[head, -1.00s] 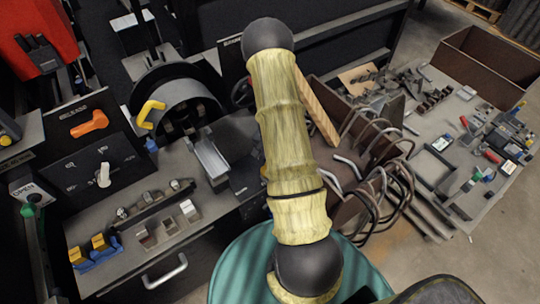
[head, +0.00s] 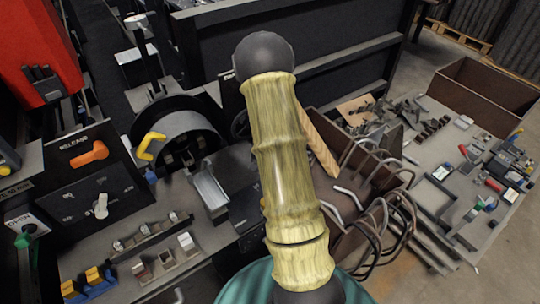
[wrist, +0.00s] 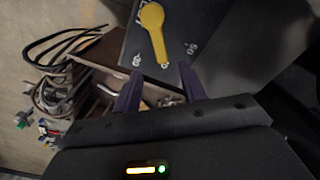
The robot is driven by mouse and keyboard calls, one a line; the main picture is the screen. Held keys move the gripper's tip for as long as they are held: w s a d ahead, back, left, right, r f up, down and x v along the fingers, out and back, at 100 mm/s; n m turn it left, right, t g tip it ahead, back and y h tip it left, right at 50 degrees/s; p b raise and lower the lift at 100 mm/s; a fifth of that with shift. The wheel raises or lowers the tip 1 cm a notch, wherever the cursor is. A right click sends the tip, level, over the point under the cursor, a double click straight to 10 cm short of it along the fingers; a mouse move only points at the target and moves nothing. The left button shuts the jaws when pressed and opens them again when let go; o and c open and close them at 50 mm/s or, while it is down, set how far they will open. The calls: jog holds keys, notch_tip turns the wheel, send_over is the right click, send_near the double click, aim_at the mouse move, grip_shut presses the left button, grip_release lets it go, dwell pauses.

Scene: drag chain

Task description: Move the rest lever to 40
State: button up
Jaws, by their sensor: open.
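In the wrist view a yellow lever (wrist: 153,32) with a round head is mounted on a dark dial plate (wrist: 181,17). Its narrow end points down in the picture, between the marks 30 and 50. A mark at its tip is too small to read surely. Only part of the label shows, so I cannot read a full name. My gripper (wrist: 160,83) is open, with its two purple fingers apart just below the lever tip in the picture. Nothing shows clamped between them. The head view does not show my gripper; my arm fills its middle.
The head view shows a white lever (head: 101,205) on a numbered panel, an orange release lever (head: 88,154) and a yellow handle (head: 150,146) at left. A brown bin with hanging cables (head: 378,221) stands right of my arm. A cluttered bench (head: 480,235) lies farther right.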

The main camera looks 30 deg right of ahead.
notch_tip(320, 180, up, 9)
dwell(0.3)
dwell(0.4)
jog(key=s+a+r+n+t+p, duration=0.1)
jog(key=s+a+r+n, duration=0.4)
jog(key=a, duration=0.4)
jog(key=s+a+r+n+t+p, duration=0.1)
jog(key=s+a+r+n, duration=0.4)
jog(key=a, duration=0.4)
jog(key=shift+s+a+r+t+p, duration=0.35)
jog(key=shift+s+r, duration=0.3)
jog(key=shift+s, duration=0.2)
